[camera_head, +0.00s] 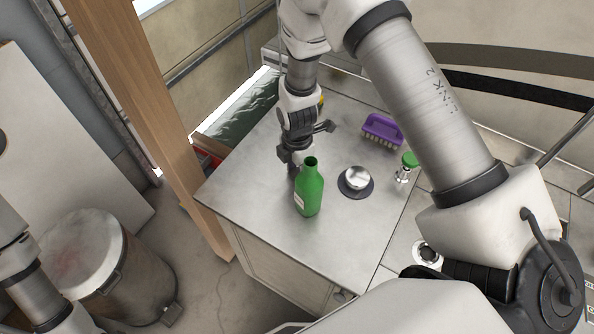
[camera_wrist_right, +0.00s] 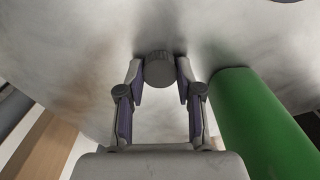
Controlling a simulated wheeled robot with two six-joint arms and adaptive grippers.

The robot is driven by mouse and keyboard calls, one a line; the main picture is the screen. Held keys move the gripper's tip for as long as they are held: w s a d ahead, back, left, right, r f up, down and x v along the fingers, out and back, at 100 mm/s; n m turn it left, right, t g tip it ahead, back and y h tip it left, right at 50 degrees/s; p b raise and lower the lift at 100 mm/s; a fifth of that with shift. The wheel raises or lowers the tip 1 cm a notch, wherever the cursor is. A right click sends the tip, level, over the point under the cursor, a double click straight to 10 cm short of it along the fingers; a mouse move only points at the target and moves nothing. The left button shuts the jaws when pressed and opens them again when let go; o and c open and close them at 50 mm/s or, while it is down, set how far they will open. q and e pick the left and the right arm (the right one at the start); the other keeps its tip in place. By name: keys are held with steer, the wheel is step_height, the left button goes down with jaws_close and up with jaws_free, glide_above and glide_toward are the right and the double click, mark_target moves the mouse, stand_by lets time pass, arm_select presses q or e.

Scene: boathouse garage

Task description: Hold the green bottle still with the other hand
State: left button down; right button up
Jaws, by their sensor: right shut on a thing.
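The green bottle (camera_head: 309,193) stands upright on the grey worktop (camera_head: 250,185), with its mouth open and a pale label on its side. My right gripper (camera_head: 291,160) is just behind and left of the bottle, reaching down toward the worktop. In the right wrist view its fingers are closed on a small dark grey round cap-like piece (camera_wrist_right: 159,69). The green bottle (camera_wrist_right: 258,125) stands to the right of the fingers there, outside the grip. My left arm shows at the lower left, but its gripper is out of view.
A round silver-topped dark disc (camera_head: 356,181) lies right of the bottle. A purple brush (camera_head: 382,130) and a small green-topped item (camera_head: 408,162) are further right. A bin (camera_head: 95,260) stands on the floor at left. The worktop's front left is clear.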

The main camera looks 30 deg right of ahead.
mark_target(297, 172)
steer(key=shift+r, duration=0.4)
step_height(297, 172, up, 9)
steer(key=b, duration=0.2)
steer(key=shift+b, duration=0.35)
steer(key=shift+r, duration=0.15)
